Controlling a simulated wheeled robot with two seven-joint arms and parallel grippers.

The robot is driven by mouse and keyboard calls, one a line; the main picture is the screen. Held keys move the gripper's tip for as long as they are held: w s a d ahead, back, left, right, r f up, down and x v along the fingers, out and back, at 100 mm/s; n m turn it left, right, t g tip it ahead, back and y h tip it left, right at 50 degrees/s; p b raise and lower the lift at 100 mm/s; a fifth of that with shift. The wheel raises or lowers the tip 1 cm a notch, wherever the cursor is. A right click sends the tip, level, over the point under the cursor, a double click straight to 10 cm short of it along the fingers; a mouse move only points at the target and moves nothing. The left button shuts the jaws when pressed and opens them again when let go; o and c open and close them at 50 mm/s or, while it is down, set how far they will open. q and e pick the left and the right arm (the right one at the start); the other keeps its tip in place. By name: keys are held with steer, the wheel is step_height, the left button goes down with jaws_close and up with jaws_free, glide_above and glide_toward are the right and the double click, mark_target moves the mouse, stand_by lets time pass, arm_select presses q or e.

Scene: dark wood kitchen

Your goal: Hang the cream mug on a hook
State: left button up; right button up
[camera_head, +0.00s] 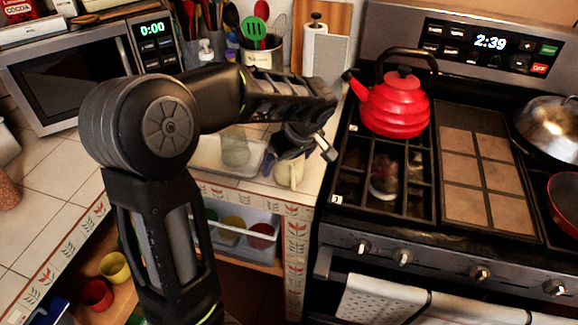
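The cream mug (289,174) stands on the tiled counter strip between a clear tray and the stove, partly covered from above by my gripper. My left gripper (299,156) hangs over the mug. Its fingers look spread, with one grey fingertip to the right of the mug and the dark other side to its left. I see no clear grip on the mug. The mug's handle is hard to make out. No hook can be made out. My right gripper is not in view.
A clear tray (211,160) with a cup lies left of the mug. A red kettle (394,104) stands on the stove (345,218) to the right. A paper towel roll (315,50) and utensil crock (263,56) stand behind. A microwave (70,84) is at left. Colored cups sit below.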

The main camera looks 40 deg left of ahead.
arm_select(q)
steer(key=shift+c, duration=0.3)
steer(key=c, duration=1.8)
steer(key=shift+o, duration=0.2)
steer(key=shift+r, duration=0.1)
step_height(320, 180, up, 10)
steer(key=shift+b, duration=0.4)
